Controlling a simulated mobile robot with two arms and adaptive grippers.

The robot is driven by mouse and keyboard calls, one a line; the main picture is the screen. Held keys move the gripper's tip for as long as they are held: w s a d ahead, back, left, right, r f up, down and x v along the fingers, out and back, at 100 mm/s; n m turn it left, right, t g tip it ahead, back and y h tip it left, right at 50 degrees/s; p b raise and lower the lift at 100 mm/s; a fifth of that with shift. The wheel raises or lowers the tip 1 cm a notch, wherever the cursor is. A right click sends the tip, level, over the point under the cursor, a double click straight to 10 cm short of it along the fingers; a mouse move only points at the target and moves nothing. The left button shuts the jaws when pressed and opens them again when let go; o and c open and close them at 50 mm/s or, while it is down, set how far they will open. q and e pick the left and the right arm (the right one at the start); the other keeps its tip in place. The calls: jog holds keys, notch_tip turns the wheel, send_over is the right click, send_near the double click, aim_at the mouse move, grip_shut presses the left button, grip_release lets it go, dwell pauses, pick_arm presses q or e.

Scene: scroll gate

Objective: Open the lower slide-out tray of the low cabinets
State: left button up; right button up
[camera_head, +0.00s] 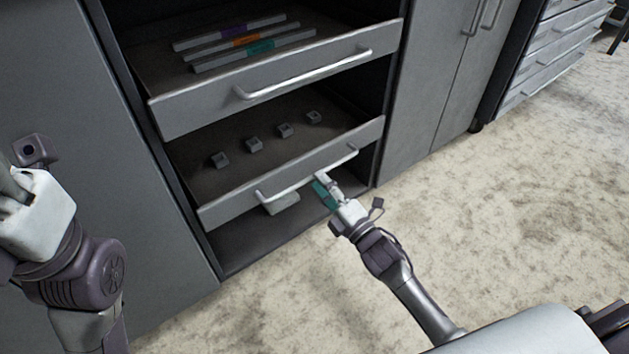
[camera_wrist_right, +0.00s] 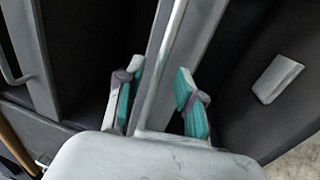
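The lower slide-out tray (camera_head: 290,172) is a grey tray with a pale bar handle (camera_head: 275,194), low in the open cabinet bay. Several small grey blocks stand in it in a row. My right gripper (camera_head: 322,188), with green finger pads, is at the right part of this handle. In the right wrist view the handle bar (camera_wrist_right: 163,65) runs between the two spread fingers of the right gripper (camera_wrist_right: 157,96), with gaps on both sides. My left gripper (camera_head: 14,190) is at the left edge of the head view, partly cut off, away from the tray; its fingers are unclear.
An upper tray (camera_head: 290,84) with its own handle holds long bars with coloured labels. A pale block (camera_head: 282,203) shows beneath the lower tray. Closed doors (camera_head: 435,80) and a drawer unit (camera_head: 555,50) stand to the right. The floor (camera_head: 510,190) in front is clear.

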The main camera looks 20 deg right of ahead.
jog(key=shift+b+x, duration=0.35)
jog(key=shift+x, duration=1.15)
grip_shut()
